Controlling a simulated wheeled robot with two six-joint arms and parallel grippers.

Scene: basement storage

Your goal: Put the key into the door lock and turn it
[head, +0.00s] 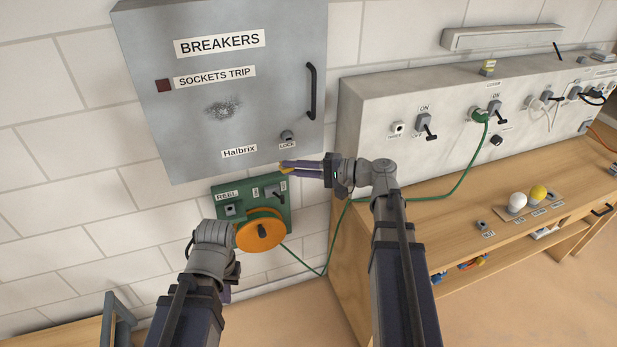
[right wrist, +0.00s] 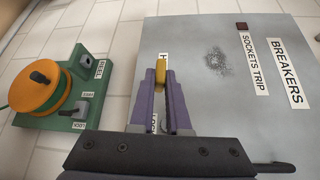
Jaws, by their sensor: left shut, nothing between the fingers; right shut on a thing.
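The key (right wrist: 160,73) is a small yellow piece at the fingertips of my right gripper (right wrist: 160,82), which is shut on it. In the head view the right gripper (head: 287,168) points left, its tip below the cabinet's lock and apart from it in the picture. The lock (head: 287,136) is a small grey cylinder above a LOCK label on the grey BREAKERS cabinet door (head: 260,100). In the right wrist view the fingers cover most of the lock area. My left gripper (head: 226,294) hangs low at the left, shut and empty, mostly hidden behind its own wrist.
A green reel box (head: 291,211) with an orange reel (head: 260,232) and levers sits just under the cabinet. A green cable (head: 451,193) runs to a white socket panel (head: 365,115) at the right. A black door handle (head: 311,91) sticks out above the lock.

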